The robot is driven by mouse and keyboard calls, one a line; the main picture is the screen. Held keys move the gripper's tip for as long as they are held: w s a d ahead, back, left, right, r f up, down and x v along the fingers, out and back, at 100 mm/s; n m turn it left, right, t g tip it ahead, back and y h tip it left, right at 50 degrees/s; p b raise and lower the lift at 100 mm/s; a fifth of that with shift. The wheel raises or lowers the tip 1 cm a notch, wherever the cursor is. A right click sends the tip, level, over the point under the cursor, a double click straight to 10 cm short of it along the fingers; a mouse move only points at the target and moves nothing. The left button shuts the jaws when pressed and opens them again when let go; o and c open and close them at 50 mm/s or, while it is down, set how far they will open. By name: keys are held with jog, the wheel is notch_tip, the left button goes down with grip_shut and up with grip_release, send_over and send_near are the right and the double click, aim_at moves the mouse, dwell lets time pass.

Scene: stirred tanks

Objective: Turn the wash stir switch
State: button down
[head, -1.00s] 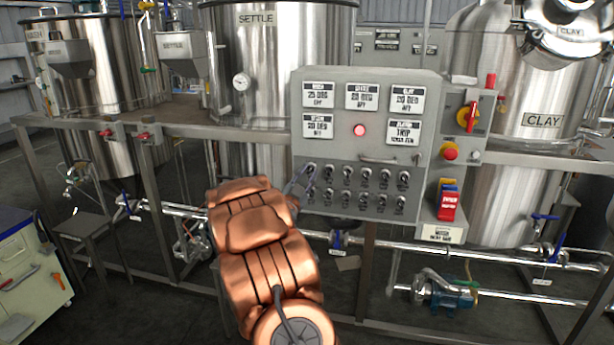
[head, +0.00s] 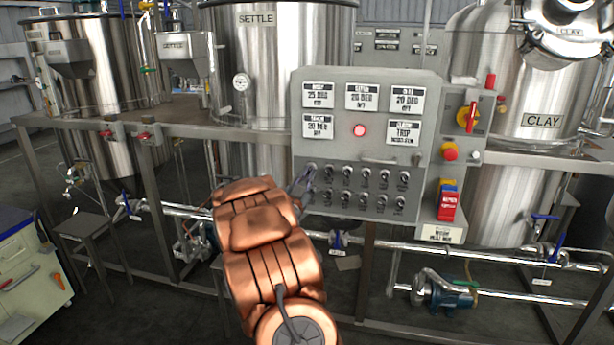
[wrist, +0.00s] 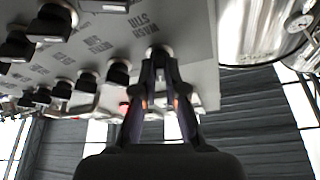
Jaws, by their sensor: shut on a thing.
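The wash stir switch (wrist: 156,52) is a small black knob on a grey panel. In the wrist view it sits beside the upside-down "WASH STIR" label (wrist: 143,25). My gripper (wrist: 157,68) has its two dark fingers closed on either side of this knob, which shows between the fingertips. In the head view my gripper (head: 303,182) reaches the upper left end of the switch rows on the control panel (head: 340,215). My copper-coloured arm hides what lies below and left of it. The knob's exact turn angle is hard to tell.
Several similar black knobs (wrist: 118,70) stand close beside the gripped one. A red lamp (head: 360,130) is lit on the panel. A handle (head: 378,159) juts out above the switches. A red rotary switch (head: 471,117) is at the right. A steel frame rail (head: 235,137) runs behind.

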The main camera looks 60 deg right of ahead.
jog(key=n+t+y, duration=0.1)
jog(key=n+t, duration=0.1)
jog(key=n, duration=0.3)
jog(key=n+t+y, duration=0.1)
jog(key=n+t, duration=0.1)
jog(key=n, duration=0.2)
jog(key=n+t+y, duration=0.1)
jog(key=n+t, duration=0.2)
jog(key=n, duration=0.2)
jog(key=shift+s+d+r+n, duration=0.1)
jog(key=shift+s+d+n, duration=0.05)
jog(key=shift+s+n, duration=0.2)
jog(key=c, duration=1.2)
grip_release()
jog(key=shift+c, duration=0.2)
